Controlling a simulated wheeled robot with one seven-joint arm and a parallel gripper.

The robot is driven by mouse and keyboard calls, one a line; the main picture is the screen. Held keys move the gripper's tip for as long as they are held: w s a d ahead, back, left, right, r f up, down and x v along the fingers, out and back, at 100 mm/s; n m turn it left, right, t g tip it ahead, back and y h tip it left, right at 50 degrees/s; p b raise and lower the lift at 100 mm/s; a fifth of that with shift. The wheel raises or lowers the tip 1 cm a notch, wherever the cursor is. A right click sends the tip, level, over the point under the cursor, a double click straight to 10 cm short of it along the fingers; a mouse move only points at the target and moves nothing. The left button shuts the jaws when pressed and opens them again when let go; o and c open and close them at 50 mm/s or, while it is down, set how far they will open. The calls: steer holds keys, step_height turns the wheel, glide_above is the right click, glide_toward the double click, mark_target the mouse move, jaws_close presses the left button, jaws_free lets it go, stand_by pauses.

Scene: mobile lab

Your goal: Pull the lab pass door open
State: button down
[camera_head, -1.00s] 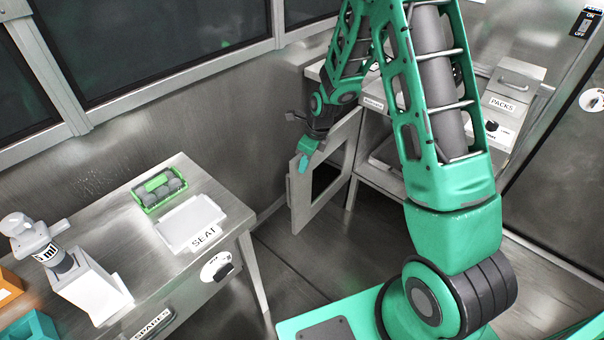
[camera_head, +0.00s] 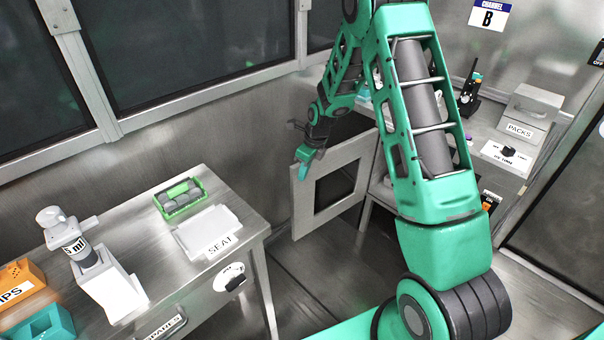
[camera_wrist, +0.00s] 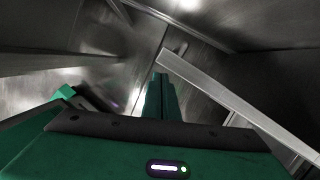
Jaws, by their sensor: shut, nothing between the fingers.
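The lab pass door (camera_head: 303,208) is a pale grey metal frame around a dark window. In the head view it stands swung out from the cabinet on the right, at an angle to the wall. My gripper (camera_head: 305,160) is at the upper left corner of the door, with its fingers shut and empty. I cannot tell whether it touches the door. In the wrist view the shut fingers (camera_wrist: 160,90) point ahead, and the pale edge of the door (camera_wrist: 220,95) runs diagonally just to their right.
A metal bench (camera_head: 150,240) at left holds a green tray (camera_head: 183,210), a white SEAT plate (camera_head: 210,235) and a dispenser stand (camera_head: 112,285). The right counter holds a PACKS box (camera_head: 530,105) and a radio (camera_head: 470,90). Bare floor (camera_head: 310,270) lies between bench and door.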

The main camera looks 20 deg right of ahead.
steer(key=s+d+r+n+g+h, duration=0.1)
steer(key=s+d+r+n, duration=0.35)
steer(key=s+r, duration=0.6)
steer(key=s+d+r+n+h, duration=0.1)
steer(key=s+d+r+n, duration=0.4)
steer(key=s+r, duration=0.6)
steer(key=s+r+n+g, duration=0.1)
steer(key=s+r+n, duration=0.1)
steer(key=s+n, duration=1)
steer(key=s, duration=1.1)
steer(key=shift+s+r, duration=0.3)
steer(key=shift+w+d+n, duration=0.1)
steer(key=shift+d+n, duration=0.05)
steer(key=shift+n, duration=0.1)
